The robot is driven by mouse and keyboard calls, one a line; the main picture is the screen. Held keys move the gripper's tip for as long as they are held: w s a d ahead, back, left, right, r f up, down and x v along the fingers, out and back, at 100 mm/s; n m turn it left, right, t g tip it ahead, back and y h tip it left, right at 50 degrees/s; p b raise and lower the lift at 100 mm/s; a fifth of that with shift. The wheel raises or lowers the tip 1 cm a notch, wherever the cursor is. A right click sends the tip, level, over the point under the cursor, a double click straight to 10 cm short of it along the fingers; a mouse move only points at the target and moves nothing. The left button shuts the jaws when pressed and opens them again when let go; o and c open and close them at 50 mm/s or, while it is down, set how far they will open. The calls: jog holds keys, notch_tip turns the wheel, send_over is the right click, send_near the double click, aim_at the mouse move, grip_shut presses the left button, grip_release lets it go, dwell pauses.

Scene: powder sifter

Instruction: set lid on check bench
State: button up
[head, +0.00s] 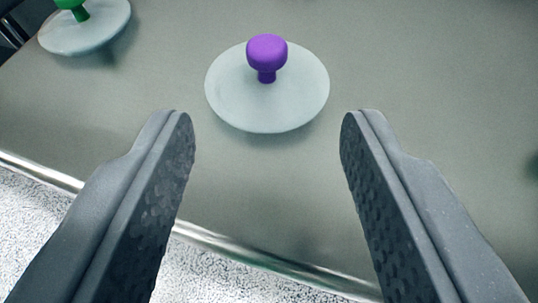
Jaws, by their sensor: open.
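A pale round lid (267,105) with a purple knob (267,54) lies on a grey-green surface (440,80) ahead of my gripper, near the top middle of the head view. A second pale lid (92,38) with a green knob (79,10) is at the top left, cut by the picture's upper edge. My gripper (266,118) is open and empty. Its two dark fingers are wide apart, and in the picture the purple-knobbed lid appears just beyond and between their tips. I cannot tell which surface is the check bench.
The surface has a shiny metal front edge (205,236) running from the left to the lower middle. A speckled pale floor (40,235) lies below it at the lower left. The surface right of the purple-knobbed lid is clear. A dark shadow shows at the right edge.

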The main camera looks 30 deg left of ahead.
jog(key=shift+s+d+r, duration=0.2)
jog(key=shift+s+d, duration=0.15)
jog(key=shift+s, duration=0.2)
jog(key=d+r+m+t+h, duration=0.1)
jog(key=d+r+m+h, duration=0.1)
jog(key=d+r, duration=0.45)
jog(key=w+d+r+m+t+h, duration=0.1)
jog(key=d+r+t+h, duration=0.15)
jog(key=r, duration=0.75)
jog(key=d+r+m+h, duration=0.25)
jog(key=d+r, duration=0.25)
jog(key=r, duration=0.3)
jog(key=s+r+m, duration=0.1)
jog(key=s+r, duration=1.2)
jog(key=r, duration=0.5)
jog(key=shift+a+t, duration=0.3)
jog(key=shift+t, duration=0.05)
